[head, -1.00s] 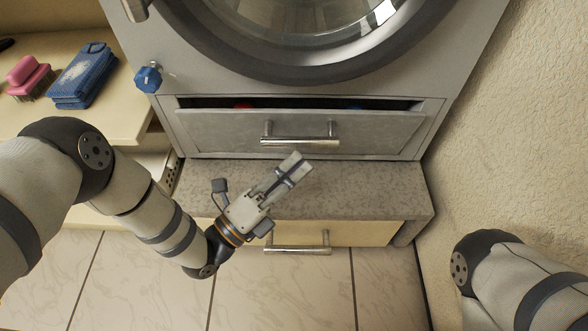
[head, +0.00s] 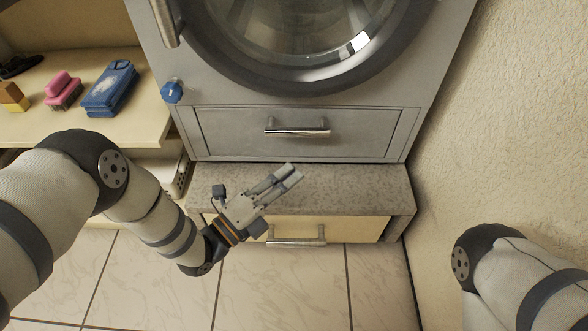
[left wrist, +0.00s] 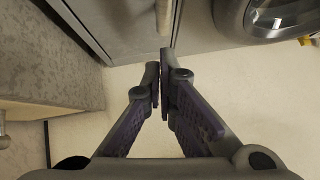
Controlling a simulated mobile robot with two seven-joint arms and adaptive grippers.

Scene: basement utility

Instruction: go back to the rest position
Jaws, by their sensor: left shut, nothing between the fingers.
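My left gripper (head: 290,174) is shut and empty in the head view, over the speckled grey ledge under the washing machine. In the left wrist view its two fingers (left wrist: 160,75) meet with nothing between them. My right arm shows at the lower right of the head view, but its gripper is out of the frame.
The grey machine has a shut drawer (head: 290,140) with a bar handle and a blue knob (head: 172,92). A lower cream drawer (head: 345,228) is shut. A shelf at left holds a blue bundle (head: 110,90) and a pink brush (head: 63,90). A wall (head: 500,150) stands at right.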

